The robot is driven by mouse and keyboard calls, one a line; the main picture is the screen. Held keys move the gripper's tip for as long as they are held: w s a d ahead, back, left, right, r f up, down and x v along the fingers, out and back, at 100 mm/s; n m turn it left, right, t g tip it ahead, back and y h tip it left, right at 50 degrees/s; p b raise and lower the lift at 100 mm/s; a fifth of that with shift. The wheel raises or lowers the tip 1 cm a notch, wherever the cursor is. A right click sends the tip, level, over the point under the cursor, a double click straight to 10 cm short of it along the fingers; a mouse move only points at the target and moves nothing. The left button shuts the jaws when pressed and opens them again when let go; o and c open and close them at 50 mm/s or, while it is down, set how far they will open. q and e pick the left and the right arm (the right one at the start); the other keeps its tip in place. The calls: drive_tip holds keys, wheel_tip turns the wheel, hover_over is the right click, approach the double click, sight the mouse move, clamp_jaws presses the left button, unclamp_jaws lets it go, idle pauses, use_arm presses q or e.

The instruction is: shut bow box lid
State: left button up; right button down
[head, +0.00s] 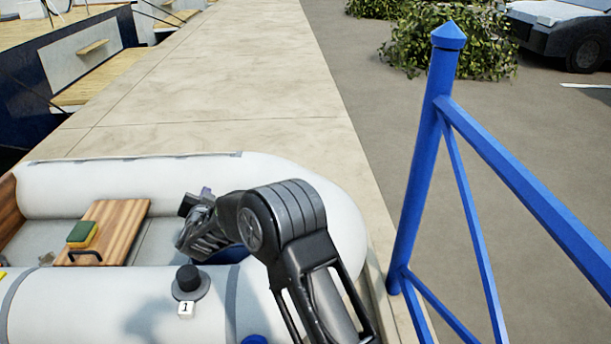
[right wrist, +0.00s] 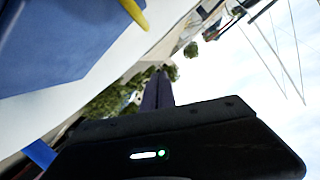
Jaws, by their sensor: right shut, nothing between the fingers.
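A blue part (head: 232,252), which may be the bow box, shows low inside the bow of the grey-white inflatable dinghy (head: 60,188). My right arm hides most of it, so I cannot tell how its lid stands. In the right wrist view a blue panel (right wrist: 60,45) with a yellow strap or handle (right wrist: 134,12) is close at upper left; it may be the lid. My right gripper (head: 188,241) is shut and empty, over the bow end of the dinghy beside the blue part. I cannot tell whether it touches it. My left gripper is out of view.
A wooden board (head: 122,222) with a black handle carries a green and yellow sponge (head: 82,234). A black knob (head: 188,279) with a tag marked 1 sits on the near tube. A blue railing (head: 412,190) stands at right. The pale quay (head: 220,90) beyond is clear.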

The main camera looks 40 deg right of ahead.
drive_tip(key=f, duration=0.1)
drive_tip(key=w+a+f+n, duration=0.1)
drive_tip(key=f, duration=0.1)
drive_tip(key=a+f+n, duration=0.1)
drive_tip(key=shift+w+a+f+g+h, duration=0.15)
drive_tip(key=shift+w+f+g+h, duration=0.1)
drive_tip(key=shift+w+g+h, duration=0.1)
drive_tip(key=shift+w+a+f, duration=0.2)
drive_tip(key=shift+a+f, duration=0.05)
drive_tip(key=shift+f, duration=0.4)
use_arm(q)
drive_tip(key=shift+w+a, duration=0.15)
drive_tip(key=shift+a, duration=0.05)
use_arm(e)
drive_tip(key=shift+f, duration=0.1)
drive_tip(key=shift+a+f, duration=0.15)
